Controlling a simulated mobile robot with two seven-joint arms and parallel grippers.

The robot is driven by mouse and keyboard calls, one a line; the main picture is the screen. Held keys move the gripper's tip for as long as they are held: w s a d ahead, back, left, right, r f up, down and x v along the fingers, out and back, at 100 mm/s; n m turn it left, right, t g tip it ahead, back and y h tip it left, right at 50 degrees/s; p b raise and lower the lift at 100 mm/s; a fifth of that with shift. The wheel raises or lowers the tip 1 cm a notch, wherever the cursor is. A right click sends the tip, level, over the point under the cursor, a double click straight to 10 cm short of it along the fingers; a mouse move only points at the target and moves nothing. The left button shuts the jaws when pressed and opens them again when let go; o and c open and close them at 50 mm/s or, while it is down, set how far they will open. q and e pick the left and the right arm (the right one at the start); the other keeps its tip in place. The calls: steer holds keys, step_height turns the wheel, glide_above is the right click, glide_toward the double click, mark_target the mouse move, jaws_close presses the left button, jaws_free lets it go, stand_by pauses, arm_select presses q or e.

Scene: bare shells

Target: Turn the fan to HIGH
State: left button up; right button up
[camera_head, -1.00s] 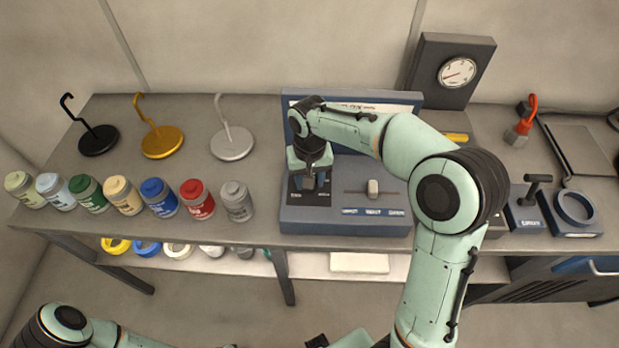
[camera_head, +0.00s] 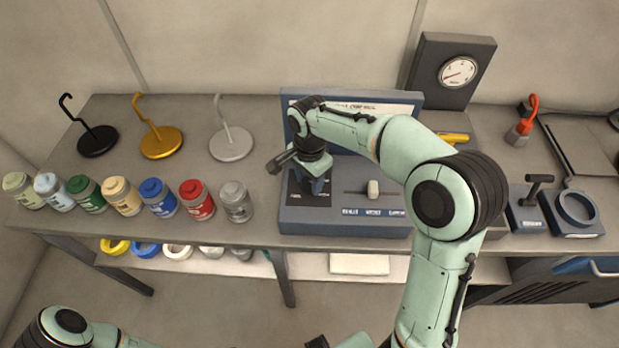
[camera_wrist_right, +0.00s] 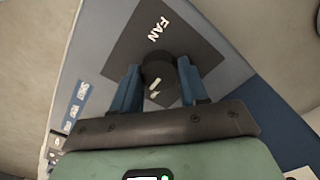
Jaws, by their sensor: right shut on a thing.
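The blue-grey control panel (camera_head: 345,222) stands on the workbench. A dark plate marked FAN (camera_wrist_right: 122,45) is at its left end, with a round dark knob (camera_wrist_right: 160,72) bearing a white mark. My right gripper (camera_head: 317,188) reaches down over this plate and hides the knob in the head view. In the right wrist view the blue fingers of my right gripper (camera_wrist_right: 158,84) are on opposite sides of the knob, shut on it. Level words by the knob are not readable. My left arm (camera_head: 70,322) shows at the bottom left; its gripper is not seen.
A slider knob (camera_head: 373,188) sits right of the fan plate. A row of jars, such as the grey jar (camera_head: 236,203), stands close to the left. A gauge (camera_head: 458,71) stands behind; a black lever (camera_head: 537,186) is at the right. My right forearm covers part of the bench.

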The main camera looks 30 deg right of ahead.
mark_target(309, 182)
steer(key=m, duration=0.6)
steer(key=shift+m, duration=0.4)
stand_by(0.3)
steer(key=o, duration=1.1)
steer(key=shift+c, duration=0.2)
arm_select(q)
steer(key=shift+w+r+p, duration=0.95)
steer(key=shift+r, duration=0.3)
arm_select(e)
step_height(309, 182, up, 14)
steer(key=shift+f, duration=0.25)
